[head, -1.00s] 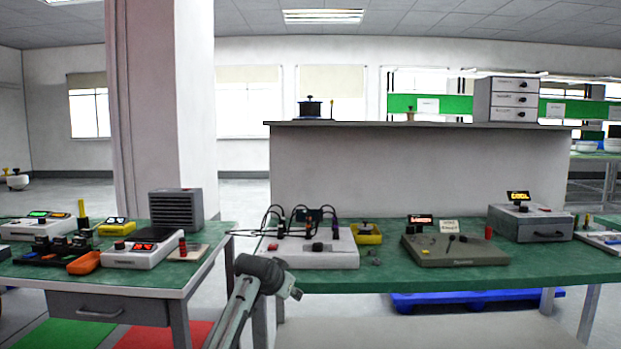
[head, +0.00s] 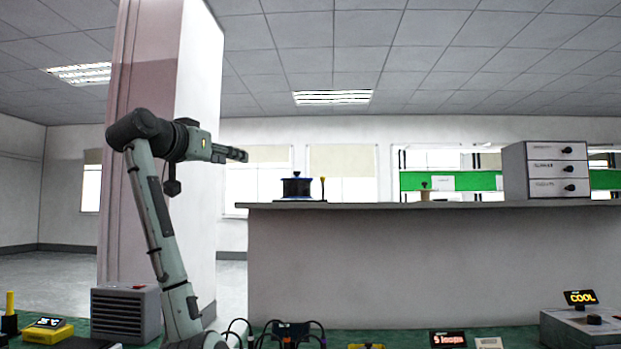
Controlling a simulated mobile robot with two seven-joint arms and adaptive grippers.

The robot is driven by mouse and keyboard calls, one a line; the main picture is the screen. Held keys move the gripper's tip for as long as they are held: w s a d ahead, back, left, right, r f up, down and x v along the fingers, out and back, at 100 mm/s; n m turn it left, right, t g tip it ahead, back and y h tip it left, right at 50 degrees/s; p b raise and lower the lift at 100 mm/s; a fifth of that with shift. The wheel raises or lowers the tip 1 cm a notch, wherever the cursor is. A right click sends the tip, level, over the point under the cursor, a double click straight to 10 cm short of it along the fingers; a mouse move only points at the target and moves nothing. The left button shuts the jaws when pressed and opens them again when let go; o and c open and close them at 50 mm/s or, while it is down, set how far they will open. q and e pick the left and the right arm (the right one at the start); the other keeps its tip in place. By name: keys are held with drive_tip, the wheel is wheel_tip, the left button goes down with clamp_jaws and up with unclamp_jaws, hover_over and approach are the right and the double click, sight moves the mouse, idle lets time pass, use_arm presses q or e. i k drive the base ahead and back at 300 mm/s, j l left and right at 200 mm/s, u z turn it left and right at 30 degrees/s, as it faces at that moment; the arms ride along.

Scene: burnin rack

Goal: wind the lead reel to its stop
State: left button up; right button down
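A dark reel with blue edges (head: 297,188), which looks like the lead reel, stands on top of the high shelf (head: 420,205). A small knob shows on its top, and a thin yellow-tipped post (head: 322,188) stands just to its right. My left arm is raised at the left, and my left gripper (head: 238,154) points right, above and to the left of the reel, apart from it. Its fingers show side-on and small, so I cannot tell whether they are open. My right gripper is out of view.
A grey drawer unit (head: 546,170) stands at the right of the shelf, with a small beige item (head: 425,192) left of it. Below are a grey vented box (head: 125,313), cables and small displays on the green benches. A pillar (head: 195,110) rises behind my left arm.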

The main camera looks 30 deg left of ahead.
sight(296, 188)
drive_tip(key=i+j, duration=0.15)
drive_tip(key=i, duration=0.35)
drive_tip(key=i+j, duration=0.15)
drive_tip(key=i, duration=0.35)
